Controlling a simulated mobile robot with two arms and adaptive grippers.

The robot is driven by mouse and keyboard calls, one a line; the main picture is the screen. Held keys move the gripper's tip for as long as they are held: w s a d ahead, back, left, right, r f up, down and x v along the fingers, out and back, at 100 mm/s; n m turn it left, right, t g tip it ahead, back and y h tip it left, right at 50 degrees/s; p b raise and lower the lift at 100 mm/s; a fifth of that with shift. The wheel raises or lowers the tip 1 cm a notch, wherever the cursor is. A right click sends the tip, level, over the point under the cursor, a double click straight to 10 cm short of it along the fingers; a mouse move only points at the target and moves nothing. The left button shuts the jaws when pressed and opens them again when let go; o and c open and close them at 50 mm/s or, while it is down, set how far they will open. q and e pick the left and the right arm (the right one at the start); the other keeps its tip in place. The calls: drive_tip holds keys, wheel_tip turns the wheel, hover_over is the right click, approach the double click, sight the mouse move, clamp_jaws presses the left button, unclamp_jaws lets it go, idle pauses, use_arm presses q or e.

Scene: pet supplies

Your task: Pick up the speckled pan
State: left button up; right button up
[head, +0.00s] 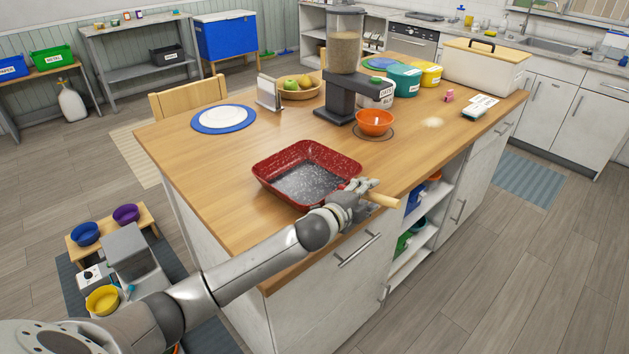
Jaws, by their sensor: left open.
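The speckled pan (292,157) is square, with red speckled walls and a dark grey speckled inside. It sits on the wooden island top (230,235) near the front edge. Its pale wooden handle (384,200) points right, toward the island's edge. My left gripper (359,190) is open at the handle, near where it joins the pan. The fingers hide part of the handle, and I cannot tell whether they touch it. My right gripper is not in view.
Behind the pan stand an orange bowl (374,122), a food dispenser (345,75), a fruit bowl (300,92) and a blue-rimmed plate (223,118). Canisters and a lidded bin (485,72) stand farther back. The island top left of the pan is clear.

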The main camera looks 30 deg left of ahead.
use_arm(q)
drive_tip(key=shift+c, duration=0.5)
clamp_jaws()
drive_tip(key=shift+w+r, duration=0.1)
drive_tip(key=shift+r, duration=0.1)
